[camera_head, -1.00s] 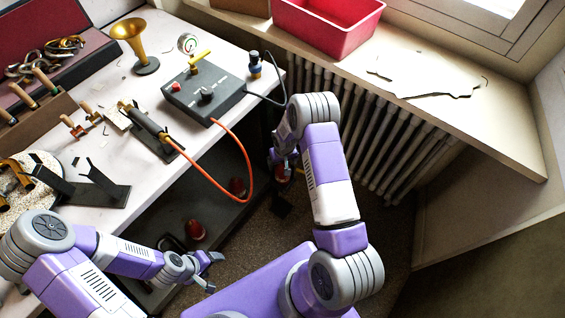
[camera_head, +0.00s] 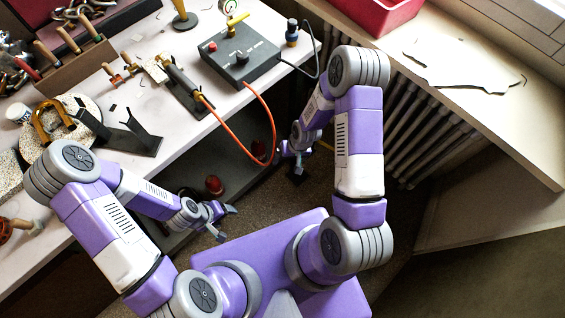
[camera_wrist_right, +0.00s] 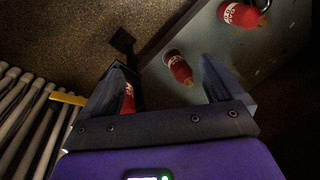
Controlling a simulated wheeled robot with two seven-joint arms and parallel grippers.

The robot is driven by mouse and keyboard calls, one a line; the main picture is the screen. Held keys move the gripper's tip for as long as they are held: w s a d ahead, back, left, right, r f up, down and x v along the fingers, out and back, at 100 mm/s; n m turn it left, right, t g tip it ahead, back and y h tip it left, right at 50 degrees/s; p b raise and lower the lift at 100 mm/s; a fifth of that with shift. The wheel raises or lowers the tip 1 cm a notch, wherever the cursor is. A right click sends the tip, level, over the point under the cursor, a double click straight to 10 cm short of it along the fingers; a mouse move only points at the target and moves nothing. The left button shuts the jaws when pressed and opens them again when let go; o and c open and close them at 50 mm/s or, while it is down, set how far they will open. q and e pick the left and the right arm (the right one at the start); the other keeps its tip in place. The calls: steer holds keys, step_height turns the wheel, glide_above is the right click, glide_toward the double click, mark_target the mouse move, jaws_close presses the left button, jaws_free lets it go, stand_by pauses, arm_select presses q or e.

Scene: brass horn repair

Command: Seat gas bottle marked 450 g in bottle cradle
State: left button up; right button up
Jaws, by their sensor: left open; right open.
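In the right wrist view several red bottles with white lettering show: one at the top right (camera_wrist_right: 238,14), one in the middle (camera_wrist_right: 178,68) and one partly hidden behind the left finger (camera_wrist_right: 127,102). I cannot read which is marked 450 g. One red bottle (camera_head: 214,184) lies on the low shelf in the head view. My right gripper (camera_wrist_right: 160,85) is open and empty near the bottles; it also shows in the head view (camera_head: 294,160). My left gripper (camera_head: 226,222) is open and empty beside the low shelf. A dark two-armed stand (camera_head: 130,135) on the bench may be the cradle.
The bench (camera_head: 185,150) holds a dark control box (camera_head: 240,56) with an orange hose (camera_head: 245,145) hanging over the edge. A radiator (camera_head: 420,130) and sill (camera_head: 480,110) stand to the right. A dark square piece (camera_wrist_right: 122,40) is near the shelf edge.

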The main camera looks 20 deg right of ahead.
steer(key=s+a+y, duration=0.1)
steer(key=s+a, duration=0.7)
steer(key=s, duration=0.3)
steer(key=shift+s+a+r+y, duration=0.15)
steer(key=shift+s+a+y, duration=0.15)
steer(key=shift+s+y, duration=0.1)
